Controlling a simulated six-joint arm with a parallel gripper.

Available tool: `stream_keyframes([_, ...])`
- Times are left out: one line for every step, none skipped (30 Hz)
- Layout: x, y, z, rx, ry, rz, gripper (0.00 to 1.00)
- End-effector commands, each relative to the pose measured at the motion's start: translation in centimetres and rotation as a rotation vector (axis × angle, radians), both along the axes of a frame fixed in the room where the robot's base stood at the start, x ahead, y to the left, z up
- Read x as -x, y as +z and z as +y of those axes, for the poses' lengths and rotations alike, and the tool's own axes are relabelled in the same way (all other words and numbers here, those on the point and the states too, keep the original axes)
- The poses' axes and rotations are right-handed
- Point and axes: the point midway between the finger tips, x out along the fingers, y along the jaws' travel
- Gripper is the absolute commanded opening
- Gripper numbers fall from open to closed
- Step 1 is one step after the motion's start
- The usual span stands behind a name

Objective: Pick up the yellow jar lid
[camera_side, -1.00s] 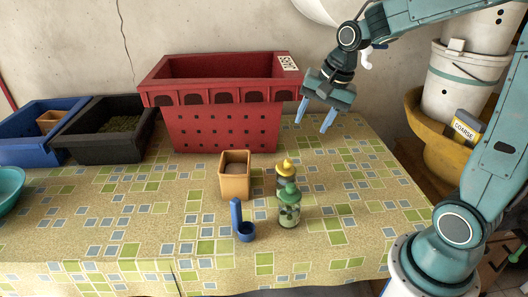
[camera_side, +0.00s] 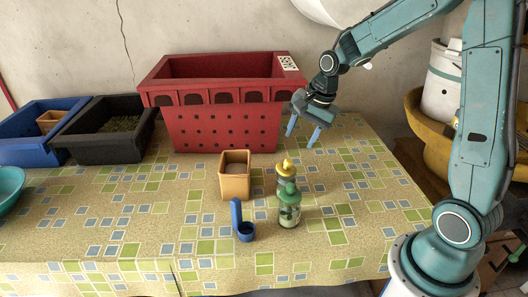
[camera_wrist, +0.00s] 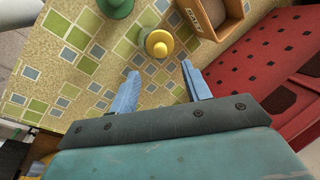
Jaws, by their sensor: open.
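The yellow jar lid (camera_side: 286,165) sits on a glass jar on the tablecloth, just behind a second jar with a green lid (camera_side: 289,191). In the wrist view the yellow lid (camera_wrist: 158,43) shows from above with a round knob, ahead of my fingers. The green lid (camera_wrist: 115,4) is at the top edge there. My gripper (camera_side: 303,133) is open and empty, above the table behind the yellow-lidded jar and apart from it. In the wrist view my gripper (camera_wrist: 162,88) has its two blue fingers spread, with only tablecloth between them.
A tan square pot (camera_side: 234,182) stands just left of the jars, with a blue scoop (camera_side: 243,229) in front. A large red crate (camera_side: 222,128) stands behind. Black (camera_side: 75,145) and blue (camera_side: 20,151) crates are at left. The tablecloth right of the jars is clear.

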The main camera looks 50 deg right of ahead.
Motion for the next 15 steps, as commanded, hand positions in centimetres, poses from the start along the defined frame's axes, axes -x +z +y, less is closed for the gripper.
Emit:
stream_keyframes([-0.2, -0.8, 0.1, -0.002, 0.002, 0.004, 0.48])
stream_keyframes([-0.3, -1.2, 0.2, -0.002, 0.002, 0.005, 0.48])
stream_keyframes([-0.4, -1.7, 0.2, -0.001, 0.003, 0.003, 0.48])
stream_keyframes([-0.6, -2.1, 0.2, -0.001, 0.003, 0.003, 0.48])
stream_keyframes([-0.7, -2.5, 0.2, -0.001, 0.002, 0.004, 0.48])
stream_keyframes([-0.8, -2.8, 0.2, 0.0, 0.001, 0.002, 0.48])
stream_keyframes([-0.9, -3.1, 0.3, 0.0, 0.001, 0.002, 0.48])
stream_keyframes([-1.0, -3.4, 0.3, 0.0, 0.001, 0.003, 0.48])
stream_keyframes([-1.1, -3.7, 0.3, 0.0, 0.001, 0.002, 0.48])
stream_keyframes([-1.1, -3.9, 0.3, 0.001, 0.001, 0.001, 0.48])
stream_keyframes([-1.2, -4.0, 0.3, 0.001, 0.001, 0.001, 0.48])
stream_keyframes([-1.2, -4.1, 0.3, 0.001, 0.001, 0.001, 0.48])
stream_keyframes([-1.2, -4.2, 0.3, 0.001, 0.001, 0.001, 0.48])
stream_keyframes([-1.2, -4.3, 0.3, 0.001, 0.001, 0.001, 0.48])
stream_keyframes([-1.3, -4.3, 0.3, 0.001, 0.001, 0.001, 0.48])
